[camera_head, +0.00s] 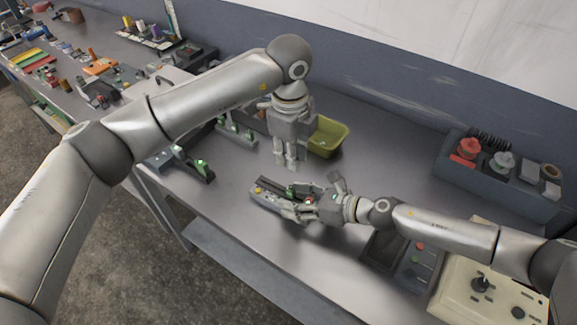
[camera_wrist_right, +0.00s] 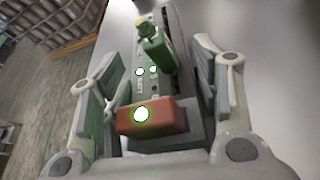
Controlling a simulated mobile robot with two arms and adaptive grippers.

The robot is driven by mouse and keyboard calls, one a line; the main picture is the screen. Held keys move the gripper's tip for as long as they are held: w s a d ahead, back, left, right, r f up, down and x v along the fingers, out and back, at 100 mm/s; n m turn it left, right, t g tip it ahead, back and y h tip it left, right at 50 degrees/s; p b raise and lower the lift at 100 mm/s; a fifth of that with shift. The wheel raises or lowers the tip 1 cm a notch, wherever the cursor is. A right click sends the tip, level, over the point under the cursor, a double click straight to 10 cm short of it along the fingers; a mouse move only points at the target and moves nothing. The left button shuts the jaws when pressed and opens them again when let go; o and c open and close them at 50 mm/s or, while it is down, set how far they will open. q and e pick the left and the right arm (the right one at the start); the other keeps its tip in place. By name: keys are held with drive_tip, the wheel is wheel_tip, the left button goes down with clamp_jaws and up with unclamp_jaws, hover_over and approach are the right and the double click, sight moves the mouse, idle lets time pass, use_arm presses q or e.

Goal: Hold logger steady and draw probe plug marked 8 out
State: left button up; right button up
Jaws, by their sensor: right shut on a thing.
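The logger (camera_head: 266,199) is a long grey device on the front part of the bench; it also shows in the right wrist view (camera_wrist_right: 124,85). A green plug (camera_wrist_right: 157,52) stands up from its top, and a red-brown block (camera_wrist_right: 165,118) with a bright round spot sits nearer the wrist camera. I cannot read an 8 on either. My right gripper (camera_head: 300,210) has its fingers on both sides of the logger and is shut on it. My left gripper (camera_head: 286,163) points down behind the logger, its fingertips slightly apart, with nothing visible between them.
A yellow-green bin (camera_head: 327,137) stands behind my left gripper. Dark holders with green parts (camera_head: 192,165) are at the left. A blue-grey box (camera_head: 500,180) with red and grey parts is at the right, and a cream control panel (camera_head: 470,275) at the front right.

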sight(289, 187)
use_arm(q)
drive_tip(key=shift+t, duration=0.3)
drive_tip(key=f, duration=1.3)
drive_tip(key=shift+w+a+f, duration=0.3)
drive_tip(key=shift+w, duration=0.1)
drive_tip(key=shift+c, duration=0.2)
clamp_jaws()
